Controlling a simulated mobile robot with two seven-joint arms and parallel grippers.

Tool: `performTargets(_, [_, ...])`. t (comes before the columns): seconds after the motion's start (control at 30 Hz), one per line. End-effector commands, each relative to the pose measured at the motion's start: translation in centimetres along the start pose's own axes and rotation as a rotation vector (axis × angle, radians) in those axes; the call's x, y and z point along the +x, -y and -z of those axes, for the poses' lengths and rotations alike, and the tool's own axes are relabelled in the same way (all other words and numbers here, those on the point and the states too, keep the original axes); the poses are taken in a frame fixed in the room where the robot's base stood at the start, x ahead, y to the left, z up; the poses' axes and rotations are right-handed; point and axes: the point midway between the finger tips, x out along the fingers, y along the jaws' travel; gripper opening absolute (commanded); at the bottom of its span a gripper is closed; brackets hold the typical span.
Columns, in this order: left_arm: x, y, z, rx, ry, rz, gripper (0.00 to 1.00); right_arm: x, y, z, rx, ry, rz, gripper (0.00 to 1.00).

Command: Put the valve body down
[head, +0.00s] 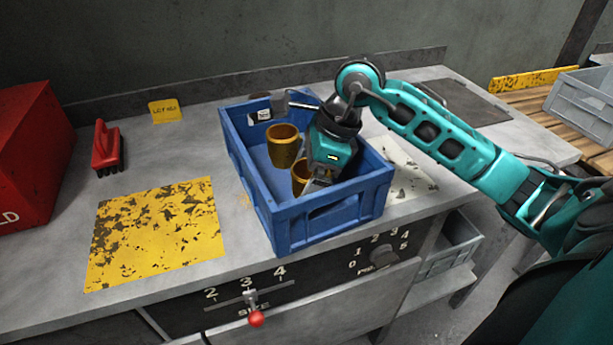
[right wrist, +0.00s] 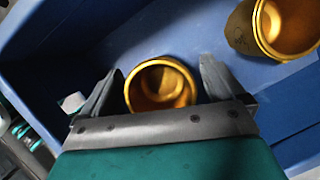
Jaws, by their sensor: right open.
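Two brass-coloured valve bodies, cup-like with open tops, stand in the blue crate (head: 325,228). One valve body (head: 284,146) is toward the back left of the crate; it also shows at the upper right of the right wrist view (right wrist: 272,28). The other valve body (head: 300,174) is at my right gripper (head: 312,186), partly hidden behind it in the head view. In the right wrist view this valve body (right wrist: 160,87) sits between the two open fingers (right wrist: 158,90), with a gap visible on each side. My left gripper is not in view.
The crate walls surround the right gripper closely. A yellow worn mat (head: 155,235), a red brush (head: 106,148) and a red box (head: 30,155) are on the bench to the left. A lever with a red knob (head: 256,318) sticks out at the front. A grey crate (head: 585,100) stands far right.

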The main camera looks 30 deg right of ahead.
Motion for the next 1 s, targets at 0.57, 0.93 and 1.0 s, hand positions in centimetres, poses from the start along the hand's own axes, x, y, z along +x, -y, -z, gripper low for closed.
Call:
performTargets(0.57, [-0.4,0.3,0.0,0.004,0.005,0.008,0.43,-8.5,0.1,-0.1,-0.001,0.0,0.006,0.96])
performTargets(0.93, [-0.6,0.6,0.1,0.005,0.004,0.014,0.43,-12.3,0.0,-0.1,0.001,0.0,0.0,0.96])
performTargets(1.0, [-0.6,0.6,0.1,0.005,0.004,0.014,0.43,-12.3,0.0,-0.1,0.001,0.0,0.0,0.96])
